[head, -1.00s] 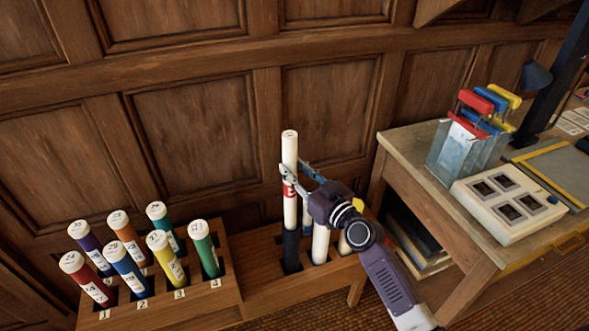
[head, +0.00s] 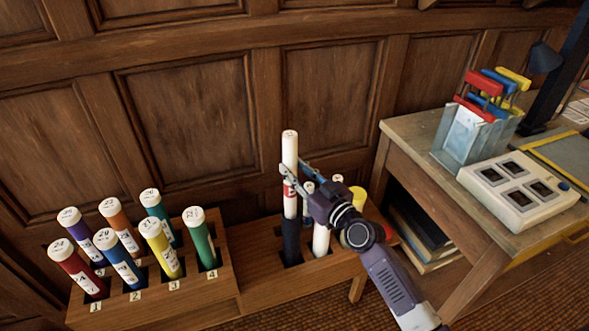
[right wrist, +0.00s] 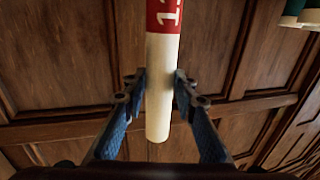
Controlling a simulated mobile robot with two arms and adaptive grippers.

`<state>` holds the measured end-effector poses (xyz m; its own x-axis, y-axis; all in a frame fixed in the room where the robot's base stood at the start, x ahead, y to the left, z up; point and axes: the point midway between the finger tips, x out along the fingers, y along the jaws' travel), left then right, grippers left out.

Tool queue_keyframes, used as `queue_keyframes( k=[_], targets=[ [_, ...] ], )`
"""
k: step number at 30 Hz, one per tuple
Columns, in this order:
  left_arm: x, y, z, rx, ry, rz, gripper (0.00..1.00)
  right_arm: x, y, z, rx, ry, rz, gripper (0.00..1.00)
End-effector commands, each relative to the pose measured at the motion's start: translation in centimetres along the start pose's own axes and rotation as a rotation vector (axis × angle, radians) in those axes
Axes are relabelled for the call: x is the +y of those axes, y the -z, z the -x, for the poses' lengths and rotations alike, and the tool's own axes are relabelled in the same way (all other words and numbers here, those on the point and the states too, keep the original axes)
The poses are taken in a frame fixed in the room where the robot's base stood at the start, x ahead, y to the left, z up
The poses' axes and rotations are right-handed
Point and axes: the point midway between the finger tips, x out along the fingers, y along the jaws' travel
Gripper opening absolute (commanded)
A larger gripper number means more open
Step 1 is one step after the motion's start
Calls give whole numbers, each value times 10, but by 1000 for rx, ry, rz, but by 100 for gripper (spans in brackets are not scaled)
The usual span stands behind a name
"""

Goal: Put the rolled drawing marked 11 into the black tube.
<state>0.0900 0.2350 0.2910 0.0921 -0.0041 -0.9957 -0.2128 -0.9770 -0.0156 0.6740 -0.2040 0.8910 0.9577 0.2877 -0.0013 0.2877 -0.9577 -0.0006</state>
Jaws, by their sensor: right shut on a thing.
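My right gripper (head: 290,175) is shut on the rolled drawing (head: 290,150), a long white upright roll with a red label. In the right wrist view the roll (right wrist: 159,95) stands between the two fingers, and the red label's number is partly cut off by the picture edge. The black tube (head: 291,240) stands in the wooden rack, directly below the roll and in line with it. The roll's lower end is hidden at the tube's mouth and appears to be inside it. My left gripper is not in view.
Next to the black tube stand a white tube (head: 320,240) and a yellow one (head: 357,198), partly behind my arm. At left, a numbered rack (head: 205,285) holds several coloured tubes with white caps. A desk (head: 410,135) with a white switch box (head: 517,190) stands at right.

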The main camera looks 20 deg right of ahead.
Motion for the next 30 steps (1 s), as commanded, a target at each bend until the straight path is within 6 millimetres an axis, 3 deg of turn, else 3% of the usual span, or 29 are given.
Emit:
queue_keyframes(
  k=[2, 3, 8, 20, 30],
  targets=[
    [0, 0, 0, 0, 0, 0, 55, 0, 1, 0, 1, 0, 0, 2],
    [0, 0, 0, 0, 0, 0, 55, 0, 1, 0, 1, 0, 0, 29],
    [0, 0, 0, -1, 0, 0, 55, 0, 1, 0, 1, 0, 0, 46],
    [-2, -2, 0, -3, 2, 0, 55, 1, -2, 8, -3, -1, 1, 46],
    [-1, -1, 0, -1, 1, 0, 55, 0, -1, 69, -3, 0, 4, 46]
  ],
)
